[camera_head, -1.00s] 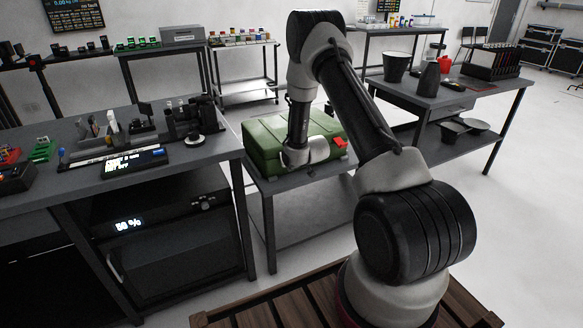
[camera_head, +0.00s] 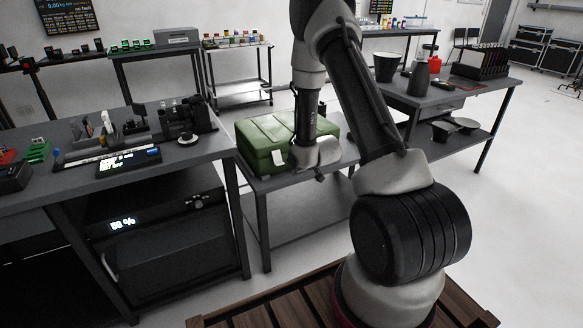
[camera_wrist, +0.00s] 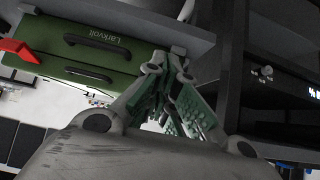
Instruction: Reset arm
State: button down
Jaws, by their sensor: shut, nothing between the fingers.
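My gripper (camera_wrist: 172,62) shows in the wrist view, its two fingers with green ribbed pads drawn together at the tips and nothing held. In the head view my wrist is in front of the low table with the green case, and the fingers cannot be made out there. The green case (camera_head: 262,138) lies on that table, partly hidden by my arm.
A workbench (camera_head: 200,150) with instruments stands at the left, over a dark cabinet (camera_head: 165,245) with a lit display. A side table (camera_head: 430,97) at the right bears a black cup (camera_head: 388,66) and a dark flask (camera_head: 419,80). The floor (camera_head: 530,200) at the right is clear.

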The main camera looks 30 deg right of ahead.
jog(key=shift+s+r, duration=0.15)
jog(key=shift+s, duration=0.25)
